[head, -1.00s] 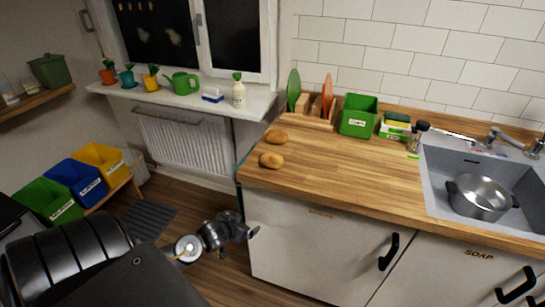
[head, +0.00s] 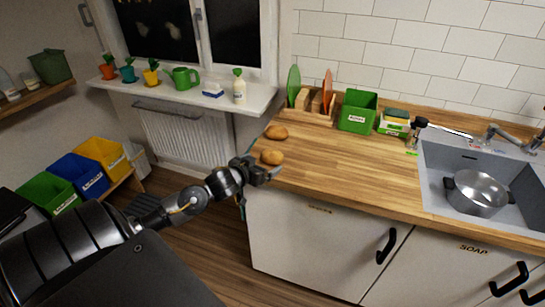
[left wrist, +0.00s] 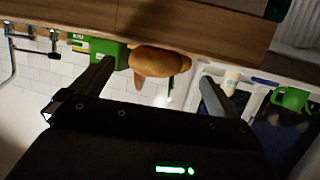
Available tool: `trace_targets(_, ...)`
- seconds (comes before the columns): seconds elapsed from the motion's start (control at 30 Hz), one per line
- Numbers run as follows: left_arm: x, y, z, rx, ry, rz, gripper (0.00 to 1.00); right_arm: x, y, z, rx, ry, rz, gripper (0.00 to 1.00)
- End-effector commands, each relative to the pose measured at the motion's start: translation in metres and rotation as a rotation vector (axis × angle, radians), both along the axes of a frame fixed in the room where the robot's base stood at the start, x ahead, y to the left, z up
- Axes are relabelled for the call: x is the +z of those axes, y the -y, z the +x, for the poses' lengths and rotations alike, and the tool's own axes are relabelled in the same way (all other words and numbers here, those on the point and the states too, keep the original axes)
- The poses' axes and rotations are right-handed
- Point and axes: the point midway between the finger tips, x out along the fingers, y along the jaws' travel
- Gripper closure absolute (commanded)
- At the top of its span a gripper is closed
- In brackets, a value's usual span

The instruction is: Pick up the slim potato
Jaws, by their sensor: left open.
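Two brown potatoes lie on the wooden counter at its left end. The farther potato (head: 277,132) looks somewhat longer and flatter than the nearer potato (head: 272,157); I cannot tell for sure which is the slim one. My left gripper (head: 262,174) is at the counter's left front corner, close to the nearer potato. In the upside-down left wrist view, a potato (left wrist: 158,62) shows between the two fingers of the open left gripper (left wrist: 158,72), apparently just beyond the tips; the other potato is not distinct there. My right gripper is not in view.
Behind the potatoes stand a dish rack (head: 306,116) with plates and a green box (head: 357,112). The sink (head: 431,181) holds a pot (head: 477,192) at right. The middle of the counter (head: 345,165) is clear. A windowsill (head: 190,103) is at left.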

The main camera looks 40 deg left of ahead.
Motion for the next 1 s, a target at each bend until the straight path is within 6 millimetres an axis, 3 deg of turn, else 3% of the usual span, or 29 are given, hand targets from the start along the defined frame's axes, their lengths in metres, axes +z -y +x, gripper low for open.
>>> trace_targets(0.23,-0.001,-0.001,0.009,0.0,0.001,0.0,0.0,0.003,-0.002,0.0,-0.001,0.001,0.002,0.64)
trace_targets(0.53,-0.012,-0.003,0.048,-0.001,0.0,0.0,0.0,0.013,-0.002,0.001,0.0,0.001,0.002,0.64)
trace_targets(0.83,-0.015,-0.004,0.053,-0.002,0.0,0.002,0.0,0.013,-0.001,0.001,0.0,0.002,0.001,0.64)
trace_targets(1.0,-0.015,-0.004,0.053,-0.001,0.0,0.001,0.21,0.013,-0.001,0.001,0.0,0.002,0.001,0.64)
